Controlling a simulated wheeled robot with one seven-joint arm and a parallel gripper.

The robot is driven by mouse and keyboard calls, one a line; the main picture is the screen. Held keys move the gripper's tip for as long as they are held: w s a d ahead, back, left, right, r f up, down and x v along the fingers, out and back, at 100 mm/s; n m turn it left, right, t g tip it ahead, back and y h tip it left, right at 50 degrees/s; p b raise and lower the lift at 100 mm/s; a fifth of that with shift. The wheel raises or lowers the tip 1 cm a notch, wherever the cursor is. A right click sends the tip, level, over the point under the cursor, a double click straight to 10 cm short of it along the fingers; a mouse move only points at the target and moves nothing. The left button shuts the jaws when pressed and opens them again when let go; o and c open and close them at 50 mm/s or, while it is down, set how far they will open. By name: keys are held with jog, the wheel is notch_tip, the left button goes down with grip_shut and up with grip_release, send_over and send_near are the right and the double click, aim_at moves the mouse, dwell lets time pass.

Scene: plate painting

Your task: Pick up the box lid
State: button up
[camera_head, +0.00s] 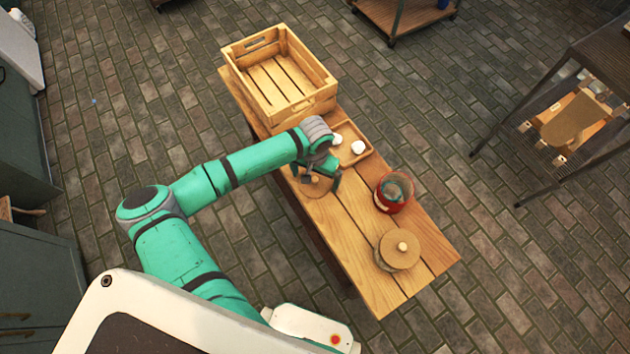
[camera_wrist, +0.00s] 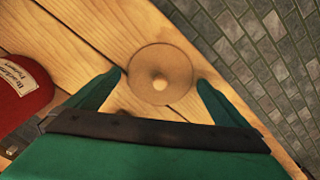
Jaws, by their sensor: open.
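A flat round brown lid with a small pale knob (camera_wrist: 159,83) lies on the wooden table between my gripper's fingertips in the wrist view. In the head view this lid (camera_head: 316,187) is partly hidden under my gripper (camera_head: 320,182). My gripper is open above the lid, with its green fingers (camera_wrist: 160,85) spread to either side of it and nothing held. A second round brown lid with a pale knob (camera_head: 400,249) sits on a round container at the near right end of the table. I cannot tell which lid is the box lid.
A red jar (camera_head: 393,193) stands right of my gripper; its labelled red side (camera_wrist: 22,92) shows at left in the wrist view. A small wooden tray (camera_head: 367,136) with white pieces lies behind. A wooden crate (camera_head: 318,76) occupies the table's far end. Bare planks (camera_head: 350,230) lie in front.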

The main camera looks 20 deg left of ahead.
jog(key=c, duration=1)
jog(key=shift+r, duration=0.15)
